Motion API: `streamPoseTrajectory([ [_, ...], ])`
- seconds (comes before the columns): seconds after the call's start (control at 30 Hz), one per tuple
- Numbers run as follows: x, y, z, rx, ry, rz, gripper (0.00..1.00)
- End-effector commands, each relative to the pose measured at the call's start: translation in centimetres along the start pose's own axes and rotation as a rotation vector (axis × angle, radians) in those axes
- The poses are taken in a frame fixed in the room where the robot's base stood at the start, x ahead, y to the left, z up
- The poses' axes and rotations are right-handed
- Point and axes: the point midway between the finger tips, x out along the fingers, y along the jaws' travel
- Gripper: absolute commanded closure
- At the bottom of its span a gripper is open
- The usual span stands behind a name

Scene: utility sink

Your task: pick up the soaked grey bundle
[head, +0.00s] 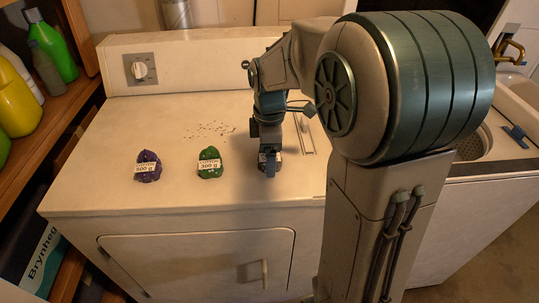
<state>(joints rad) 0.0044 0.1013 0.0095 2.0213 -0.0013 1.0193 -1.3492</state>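My gripper (270,168) points down at the white machine top, to the right of the green bundle. Its fingers are small and dark here, and I cannot tell whether they are open or shut. A greyish patch shows around the fingertips; I cannot make out whether it is the grey bundle or part of my gripper. No grey bundle shows clearly elsewhere. A purple bundle (147,174) with a white label reading 500 g lies at the left. A green bundle (210,171) with a label reading 300 g lies between it and my gripper.
The white machine (90,185) has a dial (140,69) at its back left. Dark specks (208,130) lie behind the bundles. A wooden shelf (60,110) with several bottles stands at the left. A sink (519,95) is at the right, partly behind my arm.

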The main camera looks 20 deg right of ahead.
Motion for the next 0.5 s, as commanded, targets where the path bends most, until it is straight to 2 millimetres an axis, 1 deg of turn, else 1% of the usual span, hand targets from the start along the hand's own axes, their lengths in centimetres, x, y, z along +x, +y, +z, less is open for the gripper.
streamPoseTrajectory([
  [0.03,-0.02,0.00,0.00,0.000,0.000,0.000,0.16],
  [0.07,-0.03,0.01,0.00,0.000,0.000,0.000,0.21],
  [0.1,-0.03,0.01,0.00,0.000,0.000,0.000,0.32],
  [0.17,-0.04,0.01,0.00,0.000,0.000,0.000,0.49],
  [0.2,-0.04,0.01,-0.01,0.000,0.000,0.000,0.60],
  [0.27,-0.04,0.01,-0.01,0.000,0.000,0.000,0.77],
  [0.3,-0.13,0.04,-0.01,0.000,0.001,0.002,0.83],
  [0.5,-0.16,0.05,-0.01,0.000,0.001,0.002,0.83],
])
